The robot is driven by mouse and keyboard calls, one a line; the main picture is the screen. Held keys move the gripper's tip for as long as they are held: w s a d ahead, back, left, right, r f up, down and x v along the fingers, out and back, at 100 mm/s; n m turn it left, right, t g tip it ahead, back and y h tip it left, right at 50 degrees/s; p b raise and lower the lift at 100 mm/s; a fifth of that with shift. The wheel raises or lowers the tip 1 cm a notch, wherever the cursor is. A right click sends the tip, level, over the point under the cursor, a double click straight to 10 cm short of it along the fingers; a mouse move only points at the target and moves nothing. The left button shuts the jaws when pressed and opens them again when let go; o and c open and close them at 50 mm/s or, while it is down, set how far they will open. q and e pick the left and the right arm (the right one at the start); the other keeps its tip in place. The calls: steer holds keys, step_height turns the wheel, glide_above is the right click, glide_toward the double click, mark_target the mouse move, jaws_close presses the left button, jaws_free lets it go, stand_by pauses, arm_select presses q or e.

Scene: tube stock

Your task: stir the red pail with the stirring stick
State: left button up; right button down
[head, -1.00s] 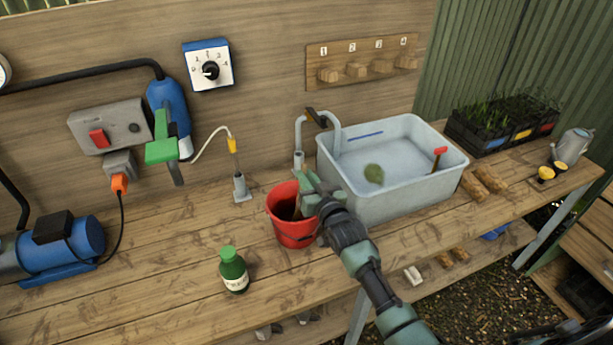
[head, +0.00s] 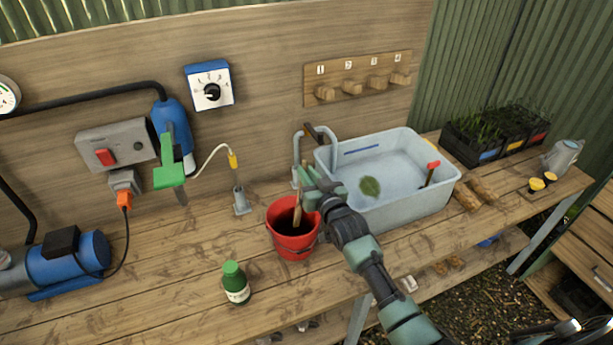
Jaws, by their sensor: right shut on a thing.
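The red pail (head: 293,243) stands upright on the wooden bench, left of the sink. My right gripper (head: 304,190) is over the pail's rim, shut on the brown stirring stick (head: 297,214). The stick reaches down inside the pail, slightly tilted; its lower end is hidden by the pail's wall. The pail's contents look dark and are hard to make out. My left gripper is not in view.
A pale blue sink (head: 403,212) with water and a floating leaf (head: 370,187) stands close to the right. A green-capped bottle (head: 236,284) stands in front left. A small metal stand (head: 241,201) is behind left.

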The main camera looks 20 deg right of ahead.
step_height(320, 180, up, 9)
steer(key=d+p, duration=0.1)
steer(key=shift+w+d+f+p, duration=0.25)
steer(key=shift+w+p, duration=0.1)
steer(key=shift+w, duration=0.1)
stand_by(1.0)
steer(key=shift+r, duration=2.55)
